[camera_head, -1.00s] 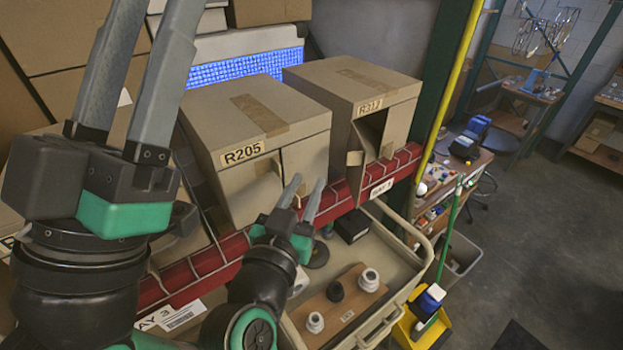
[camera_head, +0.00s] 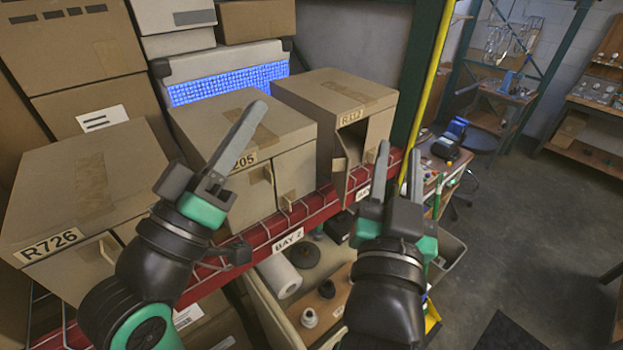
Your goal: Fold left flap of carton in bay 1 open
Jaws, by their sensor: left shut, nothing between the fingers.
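The carton R312 (camera_head: 330,98) stands at the right end of the red shelf, above a partly hidden bay sign (camera_head: 364,189). Its front is partly open, with a dark gap. Its left flap (camera_head: 338,168) sticks outward from the front. My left gripper (camera_head: 258,108) is shut and empty; its fingers overlap the carton R205 in the picture, to the left of R312. My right gripper (camera_head: 399,155) has its fingers apart with nothing between them, in front of and to the right of R312. I cannot tell whether it touches anything.
The cartons R205 (camera_head: 225,105) and R726 (camera_head: 90,190) stand left of R312. A yellow pole (camera_head: 437,85) and a green post rise at its right. Below the shelf (camera_head: 318,207) is a bin with a white roll (camera_head: 280,277) and lamp parts. Open floor lies right.

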